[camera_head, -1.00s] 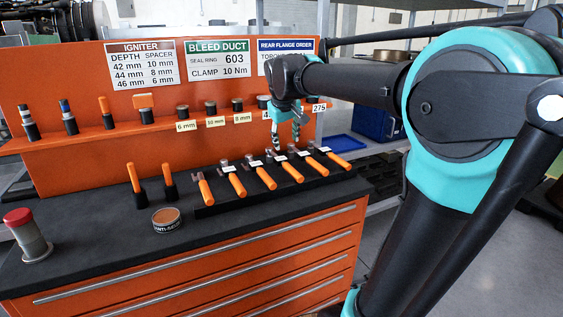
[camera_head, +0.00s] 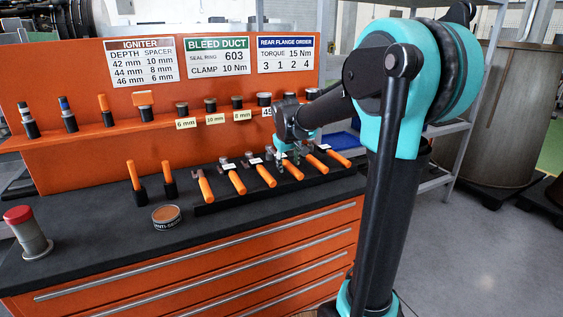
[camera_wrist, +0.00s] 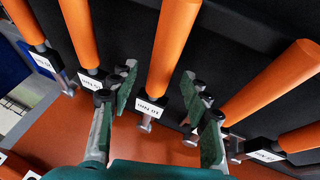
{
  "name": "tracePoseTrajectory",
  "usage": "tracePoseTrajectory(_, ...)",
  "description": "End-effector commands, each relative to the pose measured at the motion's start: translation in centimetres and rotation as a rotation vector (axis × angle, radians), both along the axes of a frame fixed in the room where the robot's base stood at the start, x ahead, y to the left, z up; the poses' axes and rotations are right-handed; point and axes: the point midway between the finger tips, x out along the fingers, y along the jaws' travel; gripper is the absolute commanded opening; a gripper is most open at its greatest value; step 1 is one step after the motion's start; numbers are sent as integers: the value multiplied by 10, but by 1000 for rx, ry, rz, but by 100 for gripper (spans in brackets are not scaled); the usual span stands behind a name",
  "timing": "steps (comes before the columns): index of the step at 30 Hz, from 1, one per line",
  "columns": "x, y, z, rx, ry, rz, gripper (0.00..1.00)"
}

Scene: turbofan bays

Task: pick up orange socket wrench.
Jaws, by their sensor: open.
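Several alike orange-handled wrenches lie side by side in a black rack (camera_head: 213,208) on the bench; I cannot tell from looks which one the task means. My gripper (camera_head: 290,158) is open and low over the rack's right half. In the wrist view my gripper's (camera_wrist: 158,105) two green-padded fingers stand either side of one orange wrench (camera_wrist: 170,45), near its white label. In the head view this appears to be the wrench (camera_head: 291,169) just below my fingers. Nothing is gripped. Contact with the wrench cannot be judged.
Neighbouring orange wrenches lie close on both sides, at left (camera_wrist: 80,30) and right (camera_wrist: 270,85) in the wrist view. An orange back panel (camera_head: 90,85) with a shelf of sockets rises behind. A round tin (camera_head: 166,218) and a red-capped cylinder (camera_head: 28,235) stand left on the bench.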

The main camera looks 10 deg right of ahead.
Motion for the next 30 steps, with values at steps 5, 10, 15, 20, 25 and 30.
tracePoseTrajectory(5, 10, -3, -20, 0, 0, -1, 48)
tracePoseTrajectory(10, 12, -4, -25, 0, 0, 0, 48)
tracePoseTrajectory(15, 12, -4, -24, 0, 0, 0, 44)
tracePoseTrajectory(20, 12, -4, -24, 0, 0, 0, 24)
tracePoseTrajectory(25, 12, -3, -24, 0, 0, 0, 3)
tracePoseTrajectory(30, 12, -3, -24, 0, -1, 0, 0)
